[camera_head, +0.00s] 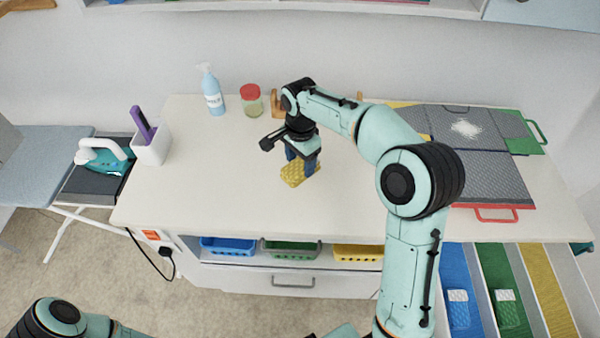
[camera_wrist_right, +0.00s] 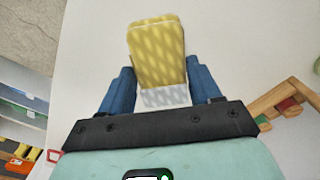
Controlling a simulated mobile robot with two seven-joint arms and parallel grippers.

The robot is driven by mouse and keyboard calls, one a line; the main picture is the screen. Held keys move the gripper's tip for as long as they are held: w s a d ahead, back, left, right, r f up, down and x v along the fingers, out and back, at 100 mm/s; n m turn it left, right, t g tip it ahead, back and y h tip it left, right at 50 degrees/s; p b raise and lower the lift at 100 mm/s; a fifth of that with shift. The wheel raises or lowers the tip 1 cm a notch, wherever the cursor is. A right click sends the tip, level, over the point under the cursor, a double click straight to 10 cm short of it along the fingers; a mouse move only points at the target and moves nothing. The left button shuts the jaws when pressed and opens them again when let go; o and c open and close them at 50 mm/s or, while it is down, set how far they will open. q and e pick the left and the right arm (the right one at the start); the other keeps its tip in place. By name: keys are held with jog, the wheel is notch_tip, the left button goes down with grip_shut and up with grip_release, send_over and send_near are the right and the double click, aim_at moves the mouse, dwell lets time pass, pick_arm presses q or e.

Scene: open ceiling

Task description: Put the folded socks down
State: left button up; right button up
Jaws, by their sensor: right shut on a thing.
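The folded socks (camera_head: 294,174) are a yellow patterned bundle at the middle of the white table (camera_head: 230,190). In the right wrist view the socks (camera_wrist_right: 157,55) show a white-and-grey patterned band at the gripper end. My right gripper (camera_head: 303,163) points down over the table with its blue fingers on both sides of the socks, shut on them. The socks are at or just above the tabletop; I cannot tell whether they touch it. My left arm shows at the bottom left of the head view, but its gripper is out of view.
A spray bottle (camera_head: 211,92), a red-lidded jar (camera_head: 252,101) and a white holder (camera_head: 152,146) stand toward the back and left. A grey folding board (camera_head: 490,180) lies at right. Blue, green and yellow baskets (camera_head: 228,246) sit below the table edge. The tabletop left of the socks is clear.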

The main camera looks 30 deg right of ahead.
aim_at(300, 171)
pick_arm(q)
jog(key=shift+s+f, duration=0.3)
jog(key=shift+f, duration=0.05)
pick_arm(e)
notch_tip(300, 171, down, 5)
jog(key=shift+f, duration=0.15)
jog(key=shift+f+b, duration=0.2)
jog(key=shift+b, duration=0.1)
pick_arm(q)
jog(key=shift+s+f, duration=0.1)
pick_arm(e)
jog(key=o, duration=1)
jog(key=shift+o, duration=0.2)
jog(key=shift+r, duration=0.1)
jog(key=shift+r, duration=0.35)
notch_tip(300, 171, up, 12)
jog(key=shift+f+p, duration=0.2)
jog(key=shift+p, duration=0.7)
pick_arm(q)
jog(key=shift+w+r, duration=1.05)
jog(key=shift+r, duration=0.1)
